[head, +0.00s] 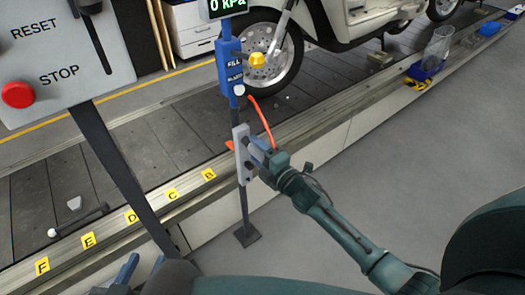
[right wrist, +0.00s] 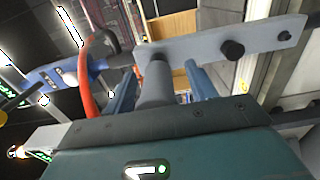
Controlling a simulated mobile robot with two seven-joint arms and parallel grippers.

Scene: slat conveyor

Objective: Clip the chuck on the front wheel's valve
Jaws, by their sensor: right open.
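The scooter's front wheel (head: 284,66) stands on the slat conveyor behind the inflator post; I cannot make out its valve. An orange hose (head: 265,122) curves from the blue inflator unit (head: 229,68) down to the grey bracket (head: 242,168). My right gripper (head: 254,150) is at this bracket, open. In the right wrist view its blue fingers stand either side of a grey cylinder (right wrist: 156,82), apparently the chuck's body, in front of the bracket plate (right wrist: 205,45). The orange hose (right wrist: 84,85) passes at left. My left gripper (head: 143,268) is low at the left, its fingers apart and empty.
A panel with a red STOP button (head: 18,94) stands at the left on a dark post. Yellow letter tags (head: 172,194) line the conveyor edge. A blue holder with a clear container (head: 432,60) is at the far right. The grey floor at right is clear.

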